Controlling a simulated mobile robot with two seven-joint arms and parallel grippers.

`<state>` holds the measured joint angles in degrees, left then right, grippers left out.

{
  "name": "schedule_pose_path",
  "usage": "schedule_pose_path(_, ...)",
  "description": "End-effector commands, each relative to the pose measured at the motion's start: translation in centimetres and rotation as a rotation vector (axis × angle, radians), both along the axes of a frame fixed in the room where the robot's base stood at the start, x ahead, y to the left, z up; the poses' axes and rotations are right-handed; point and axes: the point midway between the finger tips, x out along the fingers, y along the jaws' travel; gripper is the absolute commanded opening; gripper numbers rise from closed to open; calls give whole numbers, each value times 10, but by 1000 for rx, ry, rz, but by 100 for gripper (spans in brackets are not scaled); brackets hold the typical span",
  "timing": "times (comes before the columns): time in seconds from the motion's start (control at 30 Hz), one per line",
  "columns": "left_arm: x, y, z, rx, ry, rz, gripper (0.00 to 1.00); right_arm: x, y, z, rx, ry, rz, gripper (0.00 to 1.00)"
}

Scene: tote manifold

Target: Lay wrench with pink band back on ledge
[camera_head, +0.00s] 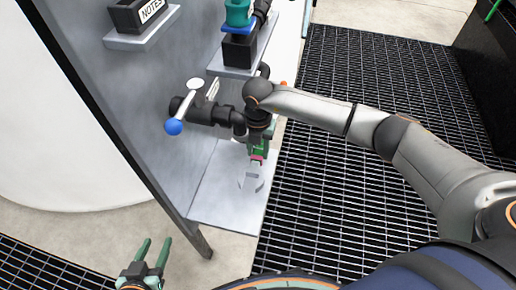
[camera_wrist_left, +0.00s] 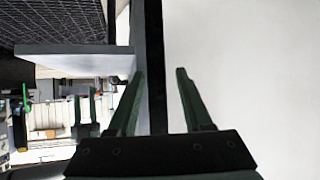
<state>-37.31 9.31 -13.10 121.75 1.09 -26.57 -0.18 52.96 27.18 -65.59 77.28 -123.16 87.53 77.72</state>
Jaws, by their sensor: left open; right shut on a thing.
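The wrench with the pink band (camera_head: 252,182) is grey, with its open jaw pointing toward the bottom of the head view. My right gripper (camera_head: 259,150) has green fingers and is shut on the wrench near its pink band; my wrist partly hides the grip. The wrench is over the pale grey ledge (camera_head: 222,205) at the foot of the panel. I cannot tell whether it touches the ledge. My left gripper (camera_head: 152,254) is open and empty, low and left of the ledge. Its two fingers also show in the left wrist view (camera_wrist_left: 160,85), with nothing between them.
A grey panel (camera_head: 110,85) rises beside the ledge. A pipe with a blue-knobbed lever (camera_head: 174,126) sticks out near my right wrist. A small shelf holds a black NOTES box (camera_head: 133,14). Another shelf (camera_head: 236,70) carries a black block and teal part. Dark grating (camera_head: 330,200) lies right.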

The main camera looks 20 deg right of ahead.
Motion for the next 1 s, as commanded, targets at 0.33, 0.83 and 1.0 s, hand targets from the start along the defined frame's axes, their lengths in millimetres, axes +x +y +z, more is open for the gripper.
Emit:
schedule_pose_path(0.33,24,1,35,0,-176,-7,50,0,0,-13,1,-1,0,0)
schedule_pose_path(0.83,45,1,91,0,-417,-24,50,0,0,-24,1,-1,0,0)
schedule_pose_path(1.0,49,0,109,-2,-488,-30,50,0,0,-28,1,-1,0,0)
